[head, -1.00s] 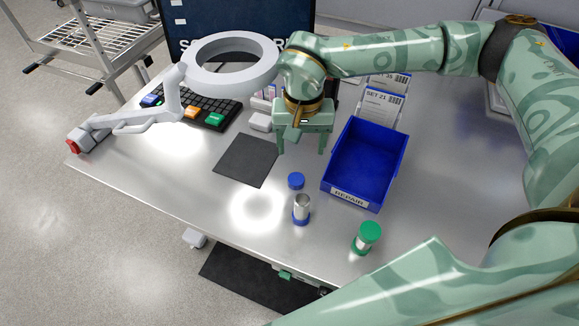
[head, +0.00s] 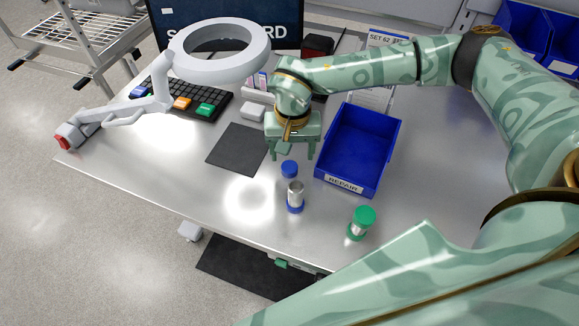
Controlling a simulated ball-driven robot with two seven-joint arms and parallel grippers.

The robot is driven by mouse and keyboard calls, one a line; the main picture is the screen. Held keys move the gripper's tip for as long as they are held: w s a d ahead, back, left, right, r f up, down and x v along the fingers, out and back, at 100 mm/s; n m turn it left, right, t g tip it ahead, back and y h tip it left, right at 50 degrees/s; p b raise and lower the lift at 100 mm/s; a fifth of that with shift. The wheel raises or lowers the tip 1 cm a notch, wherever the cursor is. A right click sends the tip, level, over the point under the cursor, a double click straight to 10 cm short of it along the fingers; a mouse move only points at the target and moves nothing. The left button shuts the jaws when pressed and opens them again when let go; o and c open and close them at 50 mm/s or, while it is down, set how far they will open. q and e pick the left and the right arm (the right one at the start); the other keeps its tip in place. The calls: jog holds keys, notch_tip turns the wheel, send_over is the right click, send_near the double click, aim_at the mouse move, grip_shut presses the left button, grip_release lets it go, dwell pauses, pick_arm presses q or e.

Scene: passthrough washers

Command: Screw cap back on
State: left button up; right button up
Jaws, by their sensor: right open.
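A small silver canister (head: 295,190) with a blue base stands upright on the metal table with its top open. A blue cap (head: 289,167) sits just behind it, apart from its top. My right gripper (head: 292,157) points down with its two fingers apart, just behind and above the blue cap. It holds nothing that I can see. A second canister with a green cap (head: 364,215) on it stands to the right, near the front edge. My left gripper is not in view.
A blue bin labelled REPAIR (head: 343,183) is right of the gripper. A dark mat (head: 238,149) lies to the left, with a keyboard (head: 190,100) behind it. A white ring lamp (head: 180,65) overhangs the table's left side. The table's left front is clear.

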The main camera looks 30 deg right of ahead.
aim_at(290, 166)
jog(key=f, duration=0.5)
jog(key=shift+w+a+f+b, duration=0.15)
jog(key=shift+w+a+b, duration=0.1)
jog(key=shift+b, duration=0.1)
jog(key=c, duration=1)
